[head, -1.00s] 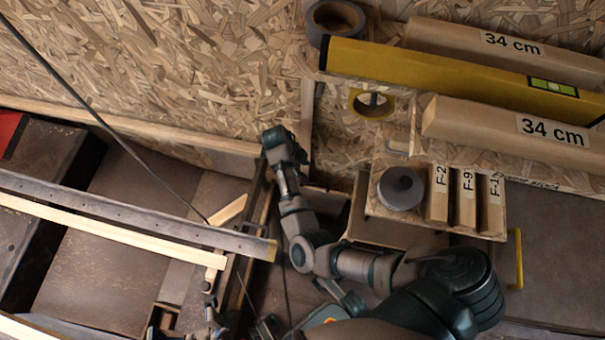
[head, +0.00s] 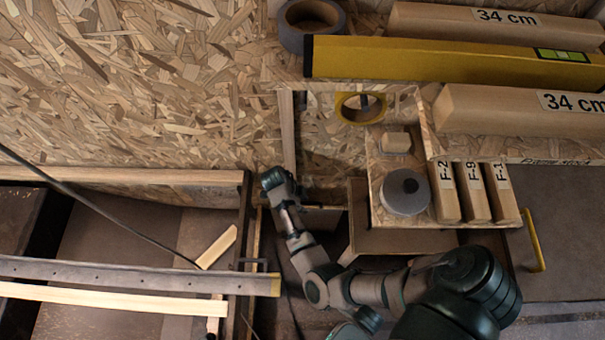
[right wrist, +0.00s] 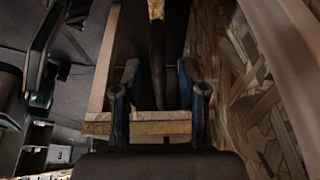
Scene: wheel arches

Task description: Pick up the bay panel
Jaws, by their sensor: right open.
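My right gripper (head: 277,184) is at the end of the arm that comes in from the lower right, beside a wooden post in the head view. In the right wrist view the right gripper (right wrist: 159,78) is open, with two fingers apart. A wooden board edge (right wrist: 140,127), which looks like the bay panel, crosses low between and past the left finger. I cannot tell whether the fingers touch it. In the head view I cannot pick out the bay panel for certain. My left gripper is not in view.
A wooden shelf (head: 373,175) holds a grey roll (head: 405,193) and several labelled blocks. Above lie a yellow level (head: 430,62), a tape roll (head: 361,106) and 34 cm timbers (head: 500,112). A long metal rail (head: 130,274) runs at lower left. Chipboard (head: 120,90) fills the upper left.

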